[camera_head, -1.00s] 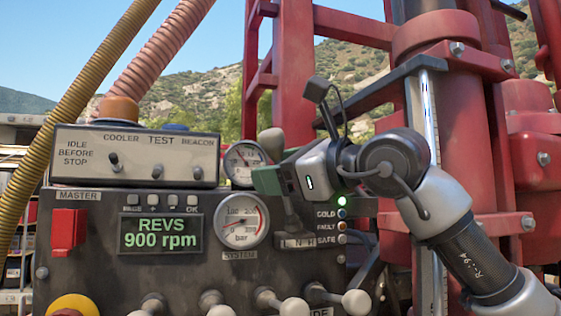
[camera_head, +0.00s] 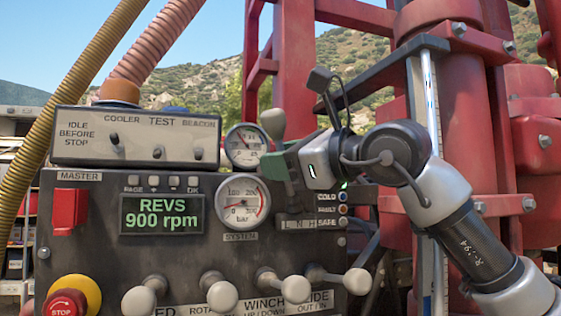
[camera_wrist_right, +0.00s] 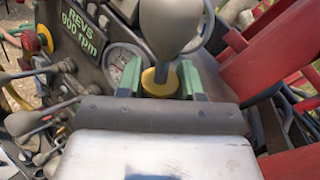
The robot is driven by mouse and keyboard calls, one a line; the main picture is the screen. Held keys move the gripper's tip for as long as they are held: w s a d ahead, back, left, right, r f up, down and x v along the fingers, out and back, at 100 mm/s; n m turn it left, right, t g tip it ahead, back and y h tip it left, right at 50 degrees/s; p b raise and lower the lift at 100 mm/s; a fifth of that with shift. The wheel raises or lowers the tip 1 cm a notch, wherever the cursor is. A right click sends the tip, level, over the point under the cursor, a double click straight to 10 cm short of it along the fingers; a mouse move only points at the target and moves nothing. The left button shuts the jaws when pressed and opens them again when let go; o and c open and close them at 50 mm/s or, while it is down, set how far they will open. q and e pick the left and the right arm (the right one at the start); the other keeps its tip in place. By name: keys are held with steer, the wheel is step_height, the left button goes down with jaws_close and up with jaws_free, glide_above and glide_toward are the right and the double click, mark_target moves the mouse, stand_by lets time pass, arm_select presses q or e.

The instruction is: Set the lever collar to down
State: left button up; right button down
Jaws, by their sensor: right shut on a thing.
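My right gripper (camera_head: 280,165) reaches the lever from the right, below the knob. Its green fingers lie on both sides of the collar in the wrist view, and it is shut on the collar. In the head view the fingers hide the collar. My left gripper is not in view.
A switch box (camera_head: 135,137) stands on the control panel (camera_head: 90,240) at left. Several grey-knobbed levers stick out along the bottom, with a red stop button (camera_head: 66,304) at left. Two gauges, one a system gauge (camera_head: 242,203), are close left of the gripper. A red mast (camera_head: 465,130) stands at right.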

steer(key=shift+f, duration=0.2)
steer(key=c, duration=1.1)
jaws_free()
steer(key=o, duration=0.4)
steer(key=shift+d, duration=0.1)
